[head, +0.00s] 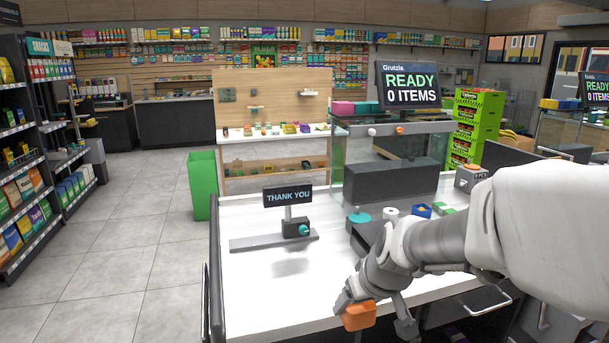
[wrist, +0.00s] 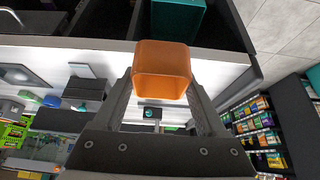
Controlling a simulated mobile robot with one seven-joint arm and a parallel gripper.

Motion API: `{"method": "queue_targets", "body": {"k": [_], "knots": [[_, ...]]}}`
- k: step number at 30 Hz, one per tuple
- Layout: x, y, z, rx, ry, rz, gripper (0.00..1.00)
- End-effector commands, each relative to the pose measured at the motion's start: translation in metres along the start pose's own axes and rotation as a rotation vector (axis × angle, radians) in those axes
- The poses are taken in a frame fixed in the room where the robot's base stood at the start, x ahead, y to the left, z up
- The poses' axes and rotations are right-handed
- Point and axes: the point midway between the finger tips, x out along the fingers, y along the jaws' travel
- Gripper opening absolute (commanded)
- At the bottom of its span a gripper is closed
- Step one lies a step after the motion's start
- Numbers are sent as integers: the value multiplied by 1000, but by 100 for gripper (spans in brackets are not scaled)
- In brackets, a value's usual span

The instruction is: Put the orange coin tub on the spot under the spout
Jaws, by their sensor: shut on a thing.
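The orange coin tub (head: 359,315) is held in my gripper (head: 377,316), low at the front edge of the white counter. It also shows in the wrist view (wrist: 162,70), between both fingers, with its open top facing the camera. I cannot see anything inside it. A dark device with a teal part (head: 297,227), perhaps the spout, stands on a grey base strip beneath a THANK YOU sign (head: 288,195), left of and behind my gripper. It shows small in the wrist view (wrist: 150,114). I cannot make out a marked spot under it.
The white counter top (head: 300,295) is clear between the device and my gripper. A teal disc (head: 358,216), a white roll (head: 391,211) and a blue bin (head: 421,211) stand farther back. A dark box (head: 391,180) is behind them. A green bin (head: 202,185) stands left.

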Motion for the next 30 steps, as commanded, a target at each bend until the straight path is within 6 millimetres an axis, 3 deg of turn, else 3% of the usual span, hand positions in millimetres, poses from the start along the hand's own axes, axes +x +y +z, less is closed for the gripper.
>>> {"method": "queue_targets", "body": {"k": [6,13,19,30], "knots": [[51,22,27,104,-20,64,11],[88,35,60,195,-15,115,11],[102,39,76,233,-6,134,11],[105,39,79,239,-2,137,11]]}}
